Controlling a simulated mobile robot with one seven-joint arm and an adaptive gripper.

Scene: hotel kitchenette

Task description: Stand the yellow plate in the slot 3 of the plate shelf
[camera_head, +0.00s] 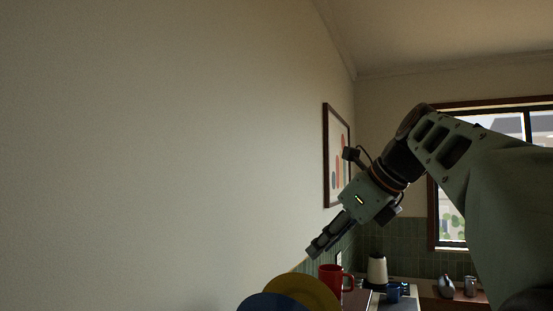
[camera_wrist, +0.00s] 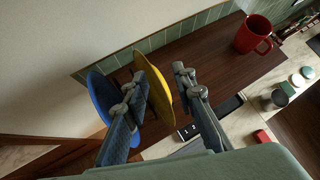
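The yellow plate (camera_wrist: 153,77) stands on edge in the wrist view, beside the blue plate (camera_wrist: 97,93) on its left. The yellow plate (camera_head: 310,288) also shows at the bottom of the head view, cut off by the frame edge. My gripper (camera_wrist: 163,83) is open, with one finger between the two plates and the other to the right of the yellow plate. A gap shows between the right finger and the yellow plate. In the head view my gripper (camera_head: 314,250) points down just above the plates.
A red mug (camera_wrist: 253,34) stands on the brown wooden surface (camera_wrist: 205,52), right of the plates. A tiled wall strip (camera_wrist: 165,38) runs close behind. Small items lie on the counter at right.

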